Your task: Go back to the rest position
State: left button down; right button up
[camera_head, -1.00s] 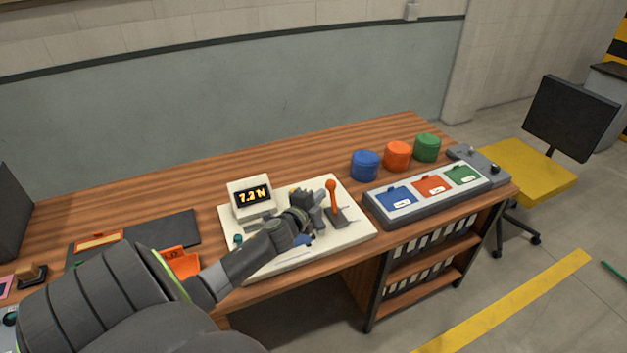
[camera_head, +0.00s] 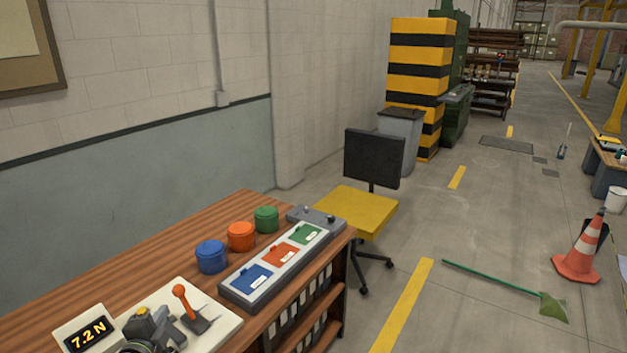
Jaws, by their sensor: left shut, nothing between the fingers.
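My left gripper (camera_head: 158,332) shows at the bottom left of the head view, over the white test board (camera_head: 222,328). It is shut and holds nothing. The rest of my left arm is cut off by the frame's bottom edge. An orange-knobbed lever (camera_head: 181,292) stands on the board just right of the gripper. A display (camera_head: 86,337) reading 7.2 N stands left of the gripper. My right gripper is not in view.
On the wooden desk (camera_head: 150,262) stand blue (camera_head: 211,257), orange (camera_head: 241,236) and green (camera_head: 266,219) round containers beside a grey three-colour tray (camera_head: 236,290). A yellow chair (camera_head: 355,210) stands beyond the desk. A cone (camera_head: 580,250) and a green broom (camera_head: 500,279) are on the open floor at right.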

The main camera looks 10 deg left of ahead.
pick_arm(q)
jog(key=s+d+f+n+g+h, duration=0.15)
jog(key=s+d+n+g, duration=0.35)
jog(key=s, duration=0.6)
jog(key=s+d+f+n+g, duration=0.2)
jog(key=s+d+n+g, duration=0.15)
jog(key=s+d, duration=0.45)
jog(key=s+d+f+n+g, duration=0.2)
jog(key=s+d+n+g, duration=0.25)
jog(key=s, duration=0.85)
jog(key=s+d+f+b+x, duration=0.1)
jog(key=s+x, duration=0.2)
jog(key=x, duration=0.9)
jog(key=s+f+b+x, duration=0.1)
jog(key=s+x, duration=0.1)
jog(key=x, duration=1)
jog(key=s+d+f+g+b, duration=0.1)
jog(key=s+f, duration=1.4)
jog(key=f, duration=0.3)
jog(key=shift+s+d+f+n+g+h, duration=0.25)
jog(key=shift+s+d+n+g+h, duration=0.1)
jog(key=shift+n+g+h, duration=0.1)
